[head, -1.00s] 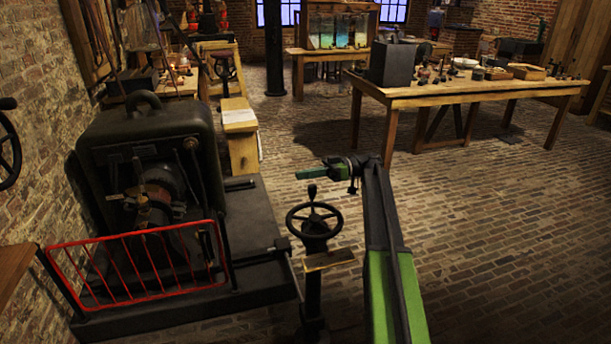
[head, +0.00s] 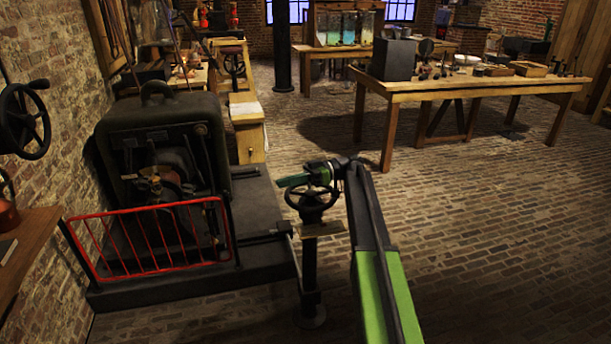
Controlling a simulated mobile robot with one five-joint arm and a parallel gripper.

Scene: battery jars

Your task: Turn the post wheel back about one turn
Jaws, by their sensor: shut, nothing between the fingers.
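The post wheel (head: 312,200) is a dark spoked handwheel on top of a black post (head: 310,268), right of the machine. A small pale plate (head: 321,229) is fixed to the post just below the wheel. My gripper (head: 284,182) is shut and empty, its green fingers pointing left. In the picture it overlaps the far rim of the wheel. I cannot tell whether it touches the wheel or is just above or behind it. The wheel's upright handle knob is not visible; my gripper may hide it.
A dark machine (head: 165,120) stands at left behind a red railing (head: 150,209). A second handwheel (head: 40,130) is on the brick wall. A wooden table (head: 460,88) with small items stands at the back right. Brick floor is open at right.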

